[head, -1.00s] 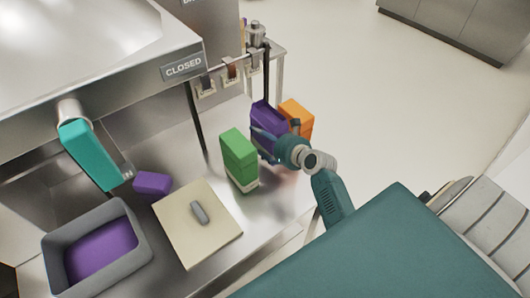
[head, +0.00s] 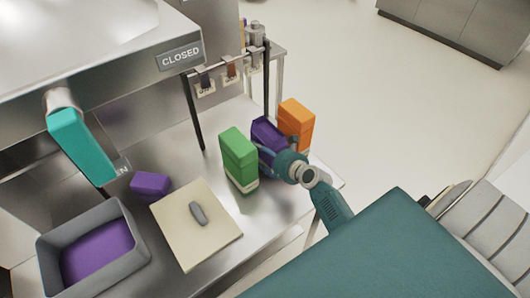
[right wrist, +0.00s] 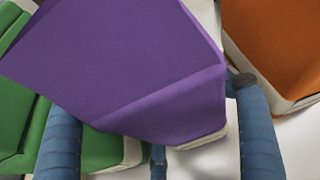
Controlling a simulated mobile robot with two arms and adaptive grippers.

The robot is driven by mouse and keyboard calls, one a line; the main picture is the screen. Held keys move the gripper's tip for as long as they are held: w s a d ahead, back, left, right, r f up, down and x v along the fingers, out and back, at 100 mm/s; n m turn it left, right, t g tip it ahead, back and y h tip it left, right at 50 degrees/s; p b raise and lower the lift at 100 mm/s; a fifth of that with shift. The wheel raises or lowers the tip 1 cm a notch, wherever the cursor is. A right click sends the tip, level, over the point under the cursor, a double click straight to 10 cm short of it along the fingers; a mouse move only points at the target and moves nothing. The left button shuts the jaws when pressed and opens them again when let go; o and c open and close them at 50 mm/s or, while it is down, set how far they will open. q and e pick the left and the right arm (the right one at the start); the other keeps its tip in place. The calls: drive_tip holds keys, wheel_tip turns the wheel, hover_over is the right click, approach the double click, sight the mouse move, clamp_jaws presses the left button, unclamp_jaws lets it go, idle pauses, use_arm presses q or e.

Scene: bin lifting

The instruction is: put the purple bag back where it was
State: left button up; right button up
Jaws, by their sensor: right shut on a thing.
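The purple bag (head: 268,135) stands on the steel counter between the green bag (head: 239,160) and the orange bag (head: 297,123). My right gripper (head: 273,160) is shut on the purple bag, which covers part of the gripper. In the right wrist view the purple bag (right wrist: 135,65) fills the middle, with blue fingers (right wrist: 158,150) around its lower part. Its pale base shows close to the counter; I cannot tell whether it touches.
A grey bin (head: 135,225) with purple contents stands at the front left. A small purple block (head: 150,186) and a cream board (head: 180,237) with a grey object (head: 198,213) lie nearby. A rail with hanging clips (head: 230,70) stands behind the bags.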

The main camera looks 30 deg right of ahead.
drive_tip(key=o, duration=1.4)
drive_tip(key=shift+r+p, duration=0.3)
drive_tip(key=v, duration=1.2)
drive_tip(key=shift+f, duration=0.15)
